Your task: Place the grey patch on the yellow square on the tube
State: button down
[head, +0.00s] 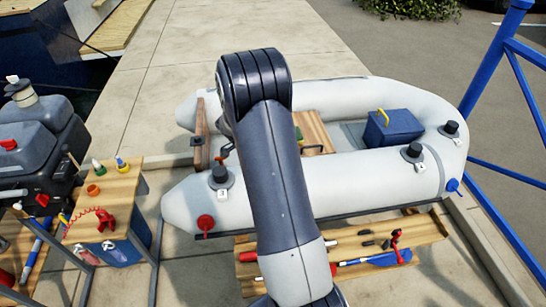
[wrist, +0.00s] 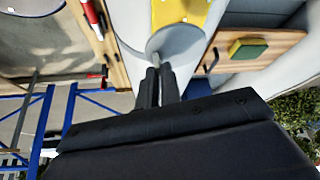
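In the wrist view, the two dark fingers of my gripper (wrist: 158,75) are close together, with a small grey tab between their tips. The grey patch (wrist: 178,42), a rounded grey piece, is at the fingertips and appears held by that tab. In the head view, the tube (head: 350,180) shows, but my arm hides the gripper, patch and square.
A green and yellow sponge (wrist: 247,48) lies on the boat's wooden seat. A blue box (head: 390,130) is in the boat. A wooden bench (head: 425,235) with tools stands in front of the tube. A small table (head: 120,190) is at left, blue railings (head: 500,80) at right.

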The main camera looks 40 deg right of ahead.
jog(key=shift+w+d+r+n+t, duration=0.2)
jog(key=shift+d, duration=0.45)
jog(key=shift+w+d+r+n+t, duration=0.15)
jog(key=shift+d+n+t, duration=0.05)
jog(key=shift+d, duration=0.4)
jog(key=shift+d+f, duration=0.1)
jog(key=shift+f, duration=0.05)
jog(key=shift+f+b, duration=0.7)
jog(key=shift+f, duration=2.45)
jog(key=shift+f+b, duration=0.6)
jog(key=shift+b, duration=0.25)
jog(key=c, duration=1.5)
grip_release()
jog(key=shift+c, duration=0.2)
